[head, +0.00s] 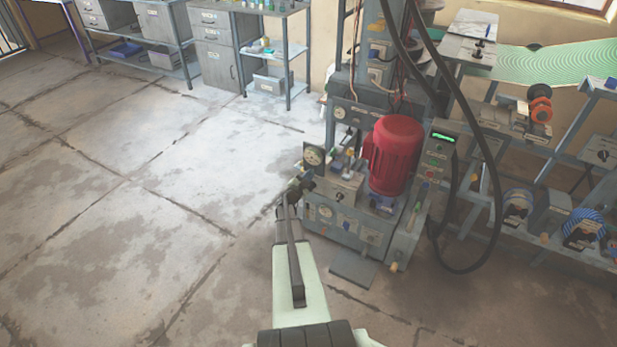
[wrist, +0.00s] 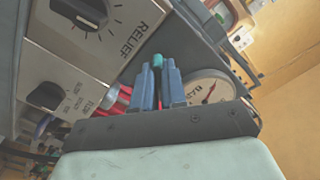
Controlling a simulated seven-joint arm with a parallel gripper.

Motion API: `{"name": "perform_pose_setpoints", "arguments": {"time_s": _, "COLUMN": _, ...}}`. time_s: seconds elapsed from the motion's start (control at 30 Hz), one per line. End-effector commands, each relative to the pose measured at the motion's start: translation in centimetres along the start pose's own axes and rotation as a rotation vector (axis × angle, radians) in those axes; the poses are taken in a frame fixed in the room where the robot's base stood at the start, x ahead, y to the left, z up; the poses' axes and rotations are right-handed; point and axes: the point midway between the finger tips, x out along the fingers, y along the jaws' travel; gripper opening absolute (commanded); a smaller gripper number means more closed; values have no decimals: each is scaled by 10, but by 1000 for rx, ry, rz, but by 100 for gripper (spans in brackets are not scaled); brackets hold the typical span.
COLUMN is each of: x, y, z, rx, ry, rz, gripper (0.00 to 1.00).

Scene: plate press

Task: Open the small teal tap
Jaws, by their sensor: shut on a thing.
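The small teal tap (wrist: 157,60) shows in the wrist view as a small teal tip between my fingertips, in front of a dark panel. Its lower part is hidden by the fingers. My gripper (wrist: 158,82) has its two blue-grey fingers close together, shut on the tap from both sides. In the head view my gripper (head: 297,186) reaches the left front of the press, beside its gauge and control box. The tap cannot be made out there.
A round gauge (wrist: 208,88) sits just right of the fingers. A RELIEF knob (wrist: 84,10) and a lower knob (wrist: 46,95) are at left. A red motor (head: 394,155) stands on the press; a black hose (head: 490,190) loops at its right. Floor at left is clear.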

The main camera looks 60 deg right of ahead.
Motion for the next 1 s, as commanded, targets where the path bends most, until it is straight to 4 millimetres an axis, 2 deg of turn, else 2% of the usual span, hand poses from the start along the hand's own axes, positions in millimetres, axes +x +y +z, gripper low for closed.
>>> {"name": "perform_pose_setpoints", "arguments": {"time_s": 0.5, "x": 0, "y": 0, "z": 0, "rx": -459, "ry": 0, "rz": 0, "gripper": 0}}
{"name": "perform_pose_setpoints", "arguments": {"time_s": 0.8, "x": 0, "y": 0, "z": 0, "rx": -622, "ry": 0, "rz": 0, "gripper": 0}}
{"name": "perform_pose_setpoints", "arguments": {"time_s": 1.0, "x": 0, "y": 0, "z": 0, "rx": -672, "ry": 0, "rz": 0, "gripper": 0}}
